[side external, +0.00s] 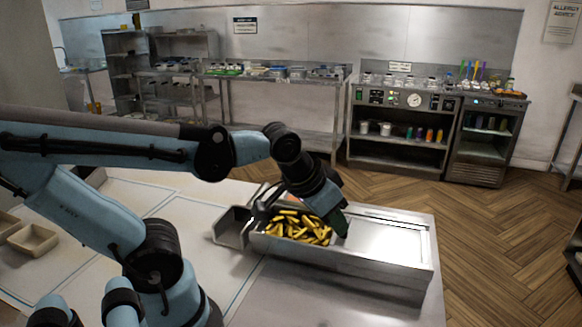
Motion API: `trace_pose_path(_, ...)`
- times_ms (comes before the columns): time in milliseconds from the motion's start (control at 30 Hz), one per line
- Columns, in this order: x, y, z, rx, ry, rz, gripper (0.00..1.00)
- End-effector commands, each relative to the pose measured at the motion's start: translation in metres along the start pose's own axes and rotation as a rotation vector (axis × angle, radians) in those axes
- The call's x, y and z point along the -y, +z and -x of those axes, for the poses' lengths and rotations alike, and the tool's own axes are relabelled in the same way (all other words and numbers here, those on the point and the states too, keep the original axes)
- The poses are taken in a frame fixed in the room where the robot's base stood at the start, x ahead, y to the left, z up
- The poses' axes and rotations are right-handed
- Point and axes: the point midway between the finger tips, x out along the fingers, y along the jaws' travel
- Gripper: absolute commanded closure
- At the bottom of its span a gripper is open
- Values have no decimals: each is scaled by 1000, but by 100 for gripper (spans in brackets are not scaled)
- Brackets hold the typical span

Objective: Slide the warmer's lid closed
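The warmer (345,262) is a long metal box on the table. Its left part is open and shows a heap of golden fries (290,228). The lid (388,238), a flat pale metal panel, lies over the right part. My gripper (340,222) is low over the warmer, by the left edge of the lid at the right end of the fries. I cannot tell whether it touches the lid. My wrist hides part of the warmer's back rim and the lid's left edge. Its fingers are dark and small here, so their opening is unclear.
A metal chute-like piece (233,228) adjoins the warmer's left end. Beige trays (32,238) lie at the far left of the table. The pale table (335,305) is clear in front of the warmer. Steel shelves and counters (400,140) stand along the back wall, well away.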

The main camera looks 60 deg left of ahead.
Motion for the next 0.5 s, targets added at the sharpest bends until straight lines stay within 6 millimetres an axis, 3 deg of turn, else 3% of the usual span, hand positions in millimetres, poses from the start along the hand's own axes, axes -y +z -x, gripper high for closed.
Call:
trace_pose_path(33, -2, -9, 1, 31, -15, 16, 88)
trace_pose_path(133, -2, -26, 0, 101, -63, 67, 100)
trace_pose_path(500, -11, -82, -19, 283, -331, 283, 100)
